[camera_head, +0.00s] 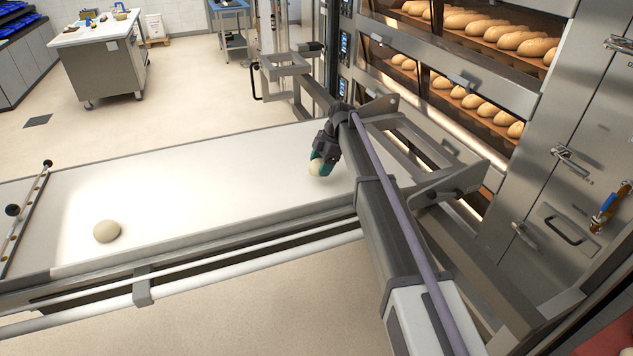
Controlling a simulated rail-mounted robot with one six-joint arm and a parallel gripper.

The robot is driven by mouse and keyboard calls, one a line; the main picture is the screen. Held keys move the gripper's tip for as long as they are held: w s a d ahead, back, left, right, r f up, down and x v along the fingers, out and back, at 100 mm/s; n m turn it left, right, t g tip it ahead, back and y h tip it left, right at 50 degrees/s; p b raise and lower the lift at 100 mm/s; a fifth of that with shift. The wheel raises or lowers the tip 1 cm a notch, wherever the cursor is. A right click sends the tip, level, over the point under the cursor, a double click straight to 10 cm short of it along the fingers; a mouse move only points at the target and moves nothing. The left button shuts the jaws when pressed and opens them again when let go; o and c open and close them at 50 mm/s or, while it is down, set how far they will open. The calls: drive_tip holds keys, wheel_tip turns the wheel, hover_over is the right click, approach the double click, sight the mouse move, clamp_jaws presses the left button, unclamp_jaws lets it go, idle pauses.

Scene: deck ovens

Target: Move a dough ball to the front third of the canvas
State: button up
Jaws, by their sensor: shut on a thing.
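The canvas (200,200) is a long white loading surface that runs from the lower left to the middle of the view, towards the ovens. A pale dough ball (316,167) is at its right end, in my gripper (321,166). The gripper has teal fingers and is shut on this ball, pointing down. I cannot tell whether the ball touches the canvas or is just above it. A second pale dough ball (107,231) lies on the canvas at the left, near its lower edge. My arm partly covers the canvas's right end.
Deck ovens with loaves (480,27) behind glass stand at the right. A metal frame (285,68) rises beyond the canvas. A bar with black knobs (25,215) crosses the canvas's left end. The middle of the canvas is clear. A steel worktable (100,55) stands far back.

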wheel_tip(320, 180, down, 4)
drive_tip(key=b, duration=0.4)
drive_tip(key=shift+r, duration=0.35)
drive_tip(key=shift+f, duration=0.2)
drive_tip(key=o, duration=0.9)
drive_tip(key=p+v, duration=1.1)
drive_tip(key=v, duration=0.1)
drive_tip(key=shift+r+p, duration=0.25)
drive_tip(key=shift+p, duration=0.1)
